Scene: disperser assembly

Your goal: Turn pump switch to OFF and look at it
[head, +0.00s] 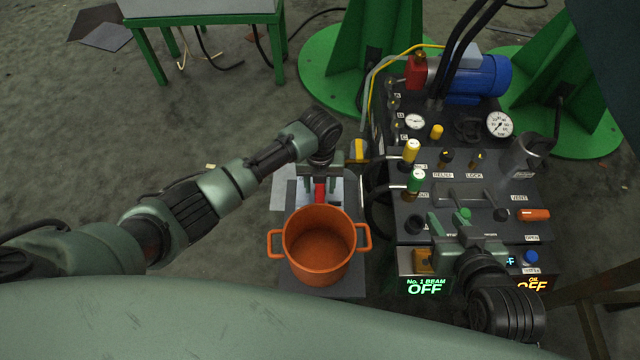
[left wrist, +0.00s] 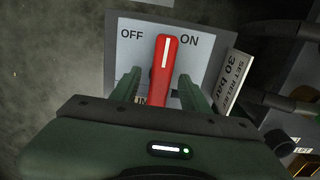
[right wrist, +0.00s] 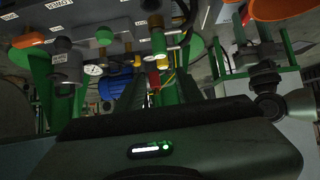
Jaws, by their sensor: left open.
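The pump switch is a red lever with a white line (left wrist: 165,70) on a grey plate (left wrist: 215,40) marked OFF at left and ON at right. The lever points up between the labels, leaning slightly toward ON. My left gripper (left wrist: 158,90) is open, with one finger on each side of the lever. I cannot tell if either finger touches it. In the head view my left gripper (head: 321,178) is above the red lever (head: 320,193), which is partly hidden by the gripper and the orange pot. My right gripper (head: 450,218) is open and empty over the control panel.
The orange pot (head: 319,250) stands close in front of the switch. The control panel (head: 470,205) with valves, gauges and a blue motor (head: 485,78) is at right. A green table (head: 205,18) stands at the back. Grey floor (head: 215,130) is open at left.

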